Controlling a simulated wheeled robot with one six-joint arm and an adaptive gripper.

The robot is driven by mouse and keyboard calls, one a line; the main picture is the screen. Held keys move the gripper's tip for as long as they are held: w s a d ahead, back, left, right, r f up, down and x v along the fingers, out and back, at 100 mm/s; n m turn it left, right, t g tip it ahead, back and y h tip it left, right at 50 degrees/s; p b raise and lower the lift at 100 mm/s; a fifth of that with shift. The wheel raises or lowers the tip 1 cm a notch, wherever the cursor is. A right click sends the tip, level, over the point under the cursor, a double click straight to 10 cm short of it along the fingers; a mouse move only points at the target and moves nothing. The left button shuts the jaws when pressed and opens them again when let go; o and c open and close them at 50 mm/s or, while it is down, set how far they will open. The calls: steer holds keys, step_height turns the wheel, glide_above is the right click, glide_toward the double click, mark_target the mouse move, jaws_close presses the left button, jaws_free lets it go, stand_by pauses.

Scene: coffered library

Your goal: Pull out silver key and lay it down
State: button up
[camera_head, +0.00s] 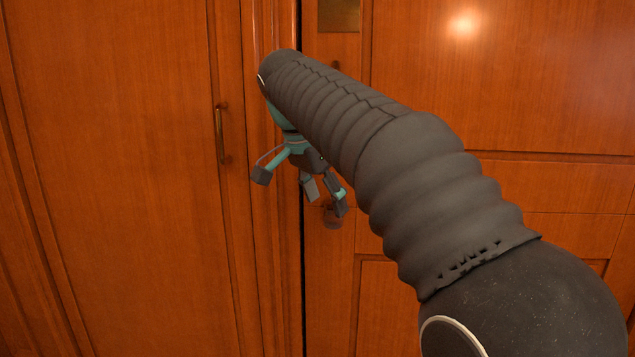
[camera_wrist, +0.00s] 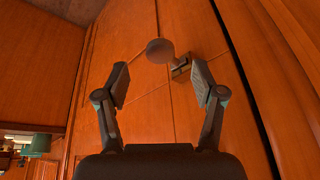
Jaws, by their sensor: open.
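My gripper (camera_head: 325,197) is open and empty in front of the wooden door, and its two spread fingers also show in the wrist view (camera_wrist: 159,70). A rounded grey-brown piece (camera_wrist: 160,50) on a short stem sticks out from a small metal plate (camera_wrist: 181,68) on the door. In the wrist view it appears between and beyond the fingertips, with no visible contact. In the head view, a rounded fitting (camera_head: 332,217) shows just below the fingers, partly hidden by them. No clearly silver key can be made out; I cannot tell whether the rounded piece is its head or a knob.
A tall wooden panel with a vertical brass handle (camera_head: 222,134) stands left of my gripper. A dark vertical gap (camera_head: 302,270) runs beside the door. A metal plate (camera_head: 338,14) is higher on the door. A green lamp (camera_wrist: 38,143) shows far off at lower left.

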mark_target(331, 221)
steer(key=shift+b+x, duration=0.3)
steer(key=shift+x, duration=1.6)
jaws_close()
steer(key=shift+s+f, duration=0.1)
steer(key=shift+s, duration=0.2)
steer(key=shift+s+f+b, duration=0.1)
steer(key=shift+s+b, duration=0.95)
steer(key=shift+s, duration=0.9)
steer(key=shift+s, duration=0.1)
